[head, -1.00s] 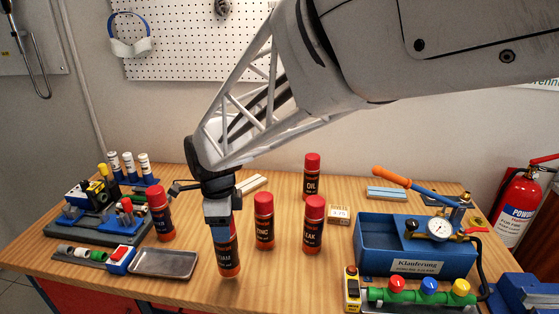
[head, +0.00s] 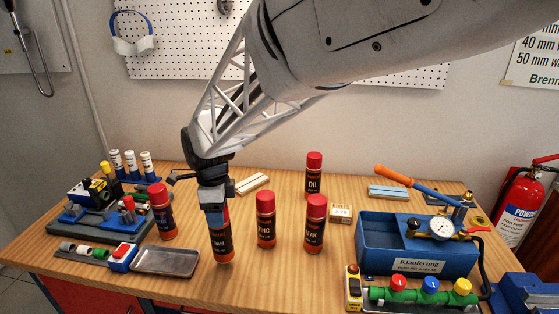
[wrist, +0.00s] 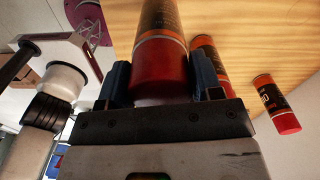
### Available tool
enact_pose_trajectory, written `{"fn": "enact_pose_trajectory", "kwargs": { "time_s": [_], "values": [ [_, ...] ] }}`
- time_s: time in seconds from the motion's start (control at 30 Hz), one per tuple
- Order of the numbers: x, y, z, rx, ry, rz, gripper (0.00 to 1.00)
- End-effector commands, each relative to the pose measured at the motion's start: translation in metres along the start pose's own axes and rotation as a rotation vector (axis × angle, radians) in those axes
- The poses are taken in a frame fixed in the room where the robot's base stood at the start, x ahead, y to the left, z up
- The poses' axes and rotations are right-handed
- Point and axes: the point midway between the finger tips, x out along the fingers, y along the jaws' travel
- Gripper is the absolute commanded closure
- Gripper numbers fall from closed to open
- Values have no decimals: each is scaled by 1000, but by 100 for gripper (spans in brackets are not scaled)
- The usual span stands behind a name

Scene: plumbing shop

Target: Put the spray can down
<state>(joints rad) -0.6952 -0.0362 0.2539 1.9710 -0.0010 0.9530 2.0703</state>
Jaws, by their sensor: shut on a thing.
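My gripper (head: 214,202) points down over the front left-middle of the bench. It is shut on a dark spray can with an orange-red band, the held spray can (head: 221,243), which is upright. In the wrist view the can's red cap (wrist: 160,75) sits between the two blue fingers of my gripper (wrist: 162,88). The can's base is close to the wooden bench top (head: 290,285); I cannot tell whether it touches.
Standing cans are near: one right (head: 265,220), one further right (head: 314,225), one behind (head: 313,176), one left (head: 161,212). A metal tray (head: 166,261) lies just left of the held can. A blue pump box (head: 415,265) stands right. Bench in front is clear.

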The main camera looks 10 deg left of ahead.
Motion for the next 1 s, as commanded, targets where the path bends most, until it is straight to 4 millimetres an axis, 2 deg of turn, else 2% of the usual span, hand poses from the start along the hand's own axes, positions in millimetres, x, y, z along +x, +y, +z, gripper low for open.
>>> {"fn": "enact_pose_trajectory", "kwargs": {
  "time_s": [0.33,0.83,0.87,1.0],
  "values": [
    [33,-3,1,0,0,-1,88],
    [38,-3,1,0,0,-1,88],
    [38,-2,1,0,0,-1,38],
    [38,-2,1,0,0,-1,16]
  ]
}}
